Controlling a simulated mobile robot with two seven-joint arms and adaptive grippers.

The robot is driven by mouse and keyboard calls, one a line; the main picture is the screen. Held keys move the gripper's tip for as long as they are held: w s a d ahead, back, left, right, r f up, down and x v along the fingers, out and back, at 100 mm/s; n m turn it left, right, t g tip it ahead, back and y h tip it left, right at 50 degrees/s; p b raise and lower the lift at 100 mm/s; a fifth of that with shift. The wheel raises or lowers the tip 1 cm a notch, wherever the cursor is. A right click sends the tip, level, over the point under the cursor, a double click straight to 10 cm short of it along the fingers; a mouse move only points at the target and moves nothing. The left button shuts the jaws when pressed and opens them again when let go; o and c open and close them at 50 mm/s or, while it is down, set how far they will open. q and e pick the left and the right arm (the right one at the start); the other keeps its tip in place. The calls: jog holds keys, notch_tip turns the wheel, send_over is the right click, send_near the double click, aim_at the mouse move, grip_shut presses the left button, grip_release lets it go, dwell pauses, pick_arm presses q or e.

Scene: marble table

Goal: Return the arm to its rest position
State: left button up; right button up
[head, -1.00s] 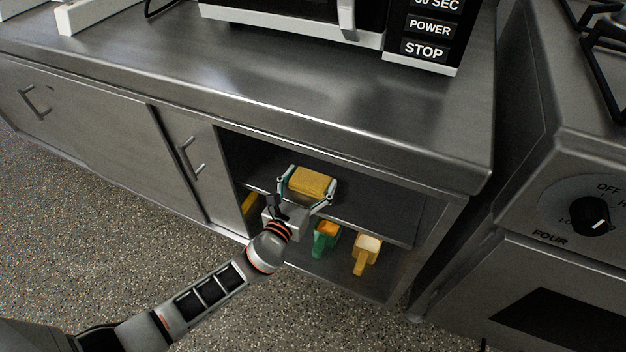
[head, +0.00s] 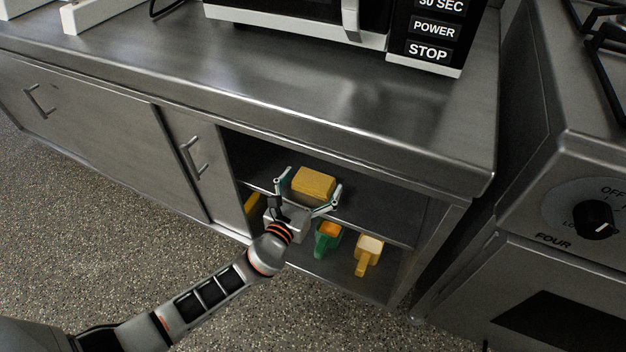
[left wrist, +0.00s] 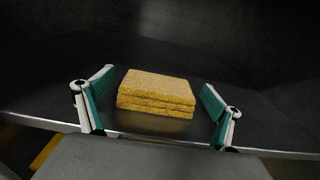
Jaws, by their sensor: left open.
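My left gripper (head: 308,190) is at the open front of the cabinet, its fingers spread wide. In the left wrist view the open gripper (left wrist: 157,110) has a teal-padded finger on each side of a yellow sponge-like block, with a gap on both sides. The yellow block (head: 313,184) rests on the upper shelf (head: 375,215), just beyond the palm. It also shows in the left wrist view (left wrist: 156,92), where it looks like stacked layers. My right gripper is not in view.
On the lower shelf stand a green scoop (head: 327,240) and a yellow scoop (head: 368,254). A yellow item (head: 252,204) is partly hidden at the left. The steel counter (head: 300,95) overhangs the opening. A stove (head: 560,220) stands at the right; the floor in front is clear.

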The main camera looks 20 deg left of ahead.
pick_arm(q)
jog(key=s+r+p, duration=0.1)
jog(key=s, duration=0.6)
jog(key=shift+r+p, duration=0.2)
jog(key=shift+p, duration=0.2)
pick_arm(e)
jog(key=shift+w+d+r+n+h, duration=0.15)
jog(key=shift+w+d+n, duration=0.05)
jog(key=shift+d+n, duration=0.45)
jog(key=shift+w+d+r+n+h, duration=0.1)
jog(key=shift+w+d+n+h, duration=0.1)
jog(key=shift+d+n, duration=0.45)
